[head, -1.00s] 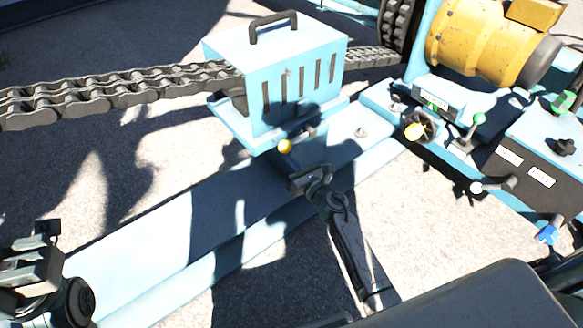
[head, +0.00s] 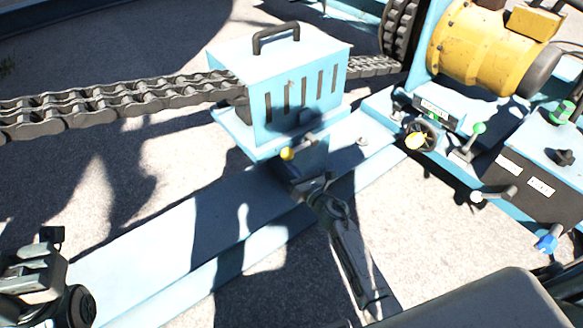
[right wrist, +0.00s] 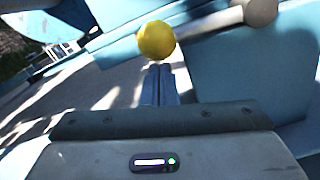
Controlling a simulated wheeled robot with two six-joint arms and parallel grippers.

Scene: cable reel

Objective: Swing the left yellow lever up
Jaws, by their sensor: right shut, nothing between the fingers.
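The left yellow lever's ball knob (head: 287,153) sits on a short arm at the lower front of the light-blue slotted chain housing (head: 318,90). In the right wrist view the yellow ball (right wrist: 157,40) is just beyond the fingertips, with a grey rod end at its right. My right gripper (head: 292,183) is shut and empty, just below the knob in the head view. Its closed fingers (right wrist: 160,84) point at the ball; I cannot tell whether they touch it. My left gripper (head: 42,258) is at the lower left, far from the lever; its jaws are unclear.
A heavy chain (head: 110,100) enters the housing. A blue beam (head: 150,245) runs below.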

